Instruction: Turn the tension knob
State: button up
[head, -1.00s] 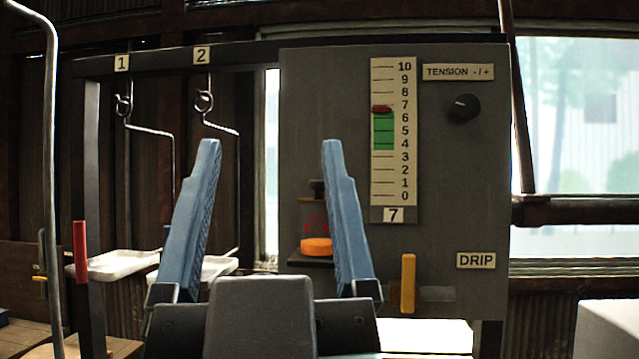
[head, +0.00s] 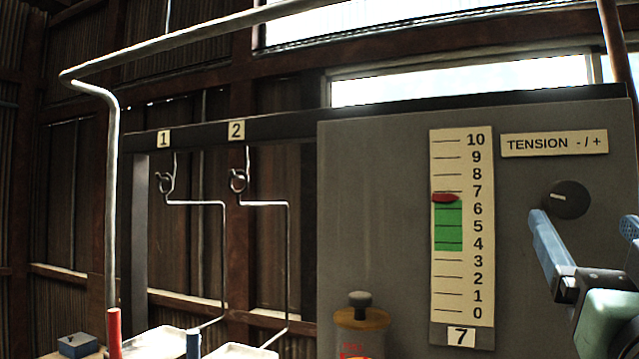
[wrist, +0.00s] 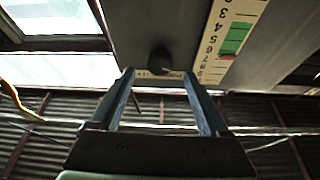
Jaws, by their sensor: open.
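The dark round tension knob (head: 567,199) is on the grey panel (head: 375,220), under the "TENSION - / +" label (head: 554,143). Its light mark points up and left. The scale (head: 461,290) runs 0 to 10, with a green band from about 4 to 6.5. Its red pointer (head: 445,198) is between 6 and 7. A plate under it reads 7 (head: 461,336). My gripper (head: 586,218) is open and empty, just below and in front of the knob. In the wrist view, the knob (wrist: 159,60) appears between and beyond the fingertips, seemingly apart from them.
A bent metal rod (head: 112,200) with a red grip crosses the left and top. Wire hangers hang from hooks 1 (head: 165,183) and 2 (head: 239,181) over white trays (head: 160,343). The space around the knob looks clear.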

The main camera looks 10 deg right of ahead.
aim_at(570, 205)
jog(key=p+x, duration=0.2)
jog(key=x, duration=0.4)
jog(key=shift+s+r, duration=0.15)
jog(key=shift+w+d+p, duration=0.2)
jog(key=shift+w+p, duration=0.15)
grip_shut()
